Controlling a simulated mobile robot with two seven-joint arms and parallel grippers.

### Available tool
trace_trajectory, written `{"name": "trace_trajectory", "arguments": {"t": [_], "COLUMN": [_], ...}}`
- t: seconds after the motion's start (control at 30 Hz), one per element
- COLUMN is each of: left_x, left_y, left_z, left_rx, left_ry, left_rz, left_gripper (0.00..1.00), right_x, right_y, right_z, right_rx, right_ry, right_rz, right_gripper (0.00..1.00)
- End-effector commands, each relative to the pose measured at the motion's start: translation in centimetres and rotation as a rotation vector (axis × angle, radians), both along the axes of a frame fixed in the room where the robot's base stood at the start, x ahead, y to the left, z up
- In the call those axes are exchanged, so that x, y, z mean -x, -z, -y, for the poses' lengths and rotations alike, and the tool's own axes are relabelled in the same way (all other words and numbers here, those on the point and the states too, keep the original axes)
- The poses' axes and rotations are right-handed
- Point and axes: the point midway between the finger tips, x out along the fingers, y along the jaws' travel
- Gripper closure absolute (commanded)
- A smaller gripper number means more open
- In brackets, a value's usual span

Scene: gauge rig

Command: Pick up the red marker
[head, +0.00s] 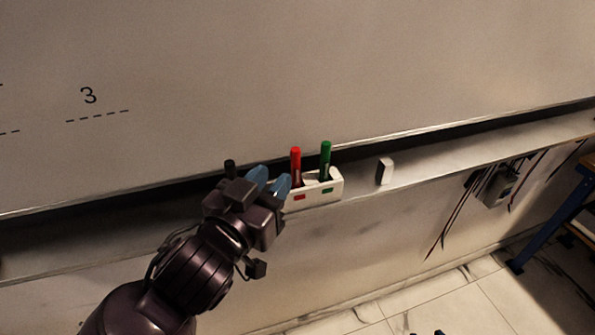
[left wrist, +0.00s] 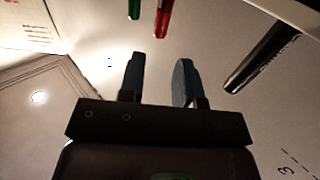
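The red marker (head: 296,166) stands upright in a white holder (head: 333,188) on the ledge under the whiteboard. A green marker (head: 326,160) stands to its right in the same holder. My left gripper (head: 271,180) is open and empty, just left of the red marker, its blue fingers apart. In the left wrist view the red marker (left wrist: 163,17) shows beyond the open fingertips (left wrist: 159,62), not between them. The tips of my right gripper (head: 427,332) just show at the bottom edge, apart, with nothing seen between them.
A small white-and-dark block (head: 384,171) sits right of the holder. Ledge farther right is clear. A blue-framed table (head: 550,230) stands at right.

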Motion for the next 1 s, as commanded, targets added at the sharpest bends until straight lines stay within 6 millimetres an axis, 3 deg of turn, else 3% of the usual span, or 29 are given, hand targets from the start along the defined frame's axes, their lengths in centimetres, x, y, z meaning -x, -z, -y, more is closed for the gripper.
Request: {"name": "trace_trajectory", "arguments": {"t": [0.3,0.53,0.8,1.0], "left_x": [-3.8,-5.0,-8.1,-9.2], "left_y": [-0.1,-0.1,-0.1,0.1], "left_z": [2.0,2.6,4.1,4.7], "left_rx": [0.000,0.000,-0.001,-0.001], "left_ry": [0.001,0.002,0.001,0.001], "left_rz": [0.001,0.002,0.003,0.000], "left_gripper": [0.69,0.69,0.69,0.69], "right_x": [0.2,0.2,0.5,0.5], "right_y": [-0.4,-0.5,-1.0,-1.0], "right_z": [0.0,0.0,0.0,0.0], "right_rx": [0.000,-0.001,0.000,-0.001], "right_ry": [0.000,0.001,0.002,0.003], "right_rz": [-0.004,-0.005,-0.011,-0.013], "right_gripper": [0.53,0.53,0.53,0.53]}}
